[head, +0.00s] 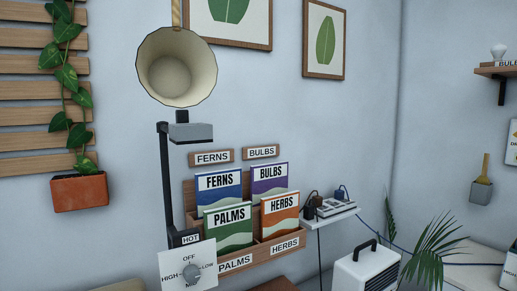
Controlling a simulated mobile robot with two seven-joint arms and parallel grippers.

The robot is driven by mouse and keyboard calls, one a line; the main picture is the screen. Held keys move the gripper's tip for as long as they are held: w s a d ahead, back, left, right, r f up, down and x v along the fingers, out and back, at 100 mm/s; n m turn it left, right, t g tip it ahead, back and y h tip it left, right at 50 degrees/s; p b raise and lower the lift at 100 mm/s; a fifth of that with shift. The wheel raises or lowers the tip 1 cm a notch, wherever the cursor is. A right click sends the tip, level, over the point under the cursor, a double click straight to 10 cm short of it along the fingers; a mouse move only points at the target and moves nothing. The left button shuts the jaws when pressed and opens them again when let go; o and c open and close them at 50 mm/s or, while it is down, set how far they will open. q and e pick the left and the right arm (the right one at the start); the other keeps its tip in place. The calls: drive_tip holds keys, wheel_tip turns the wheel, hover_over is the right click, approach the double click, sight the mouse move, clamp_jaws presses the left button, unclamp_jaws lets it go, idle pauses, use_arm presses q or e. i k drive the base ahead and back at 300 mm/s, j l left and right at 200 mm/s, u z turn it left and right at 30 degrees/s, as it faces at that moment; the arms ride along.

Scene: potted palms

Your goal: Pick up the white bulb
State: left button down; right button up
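A small white bulb (498,51) stands on a wooden wall shelf (499,71) at the upper right edge of the head view. Neither of my grippers shows in the head view.
A cone-shaped lamp (148,68) hangs at upper left above a rack (190,220) of several seed packets. A dial panel (172,262) is at the lower left. A white heater (366,272) and palm leaves (428,250) stand at the lower right, below the shelf.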

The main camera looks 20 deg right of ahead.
sight(498, 51)
drive_tip(key=z, duration=2.1)
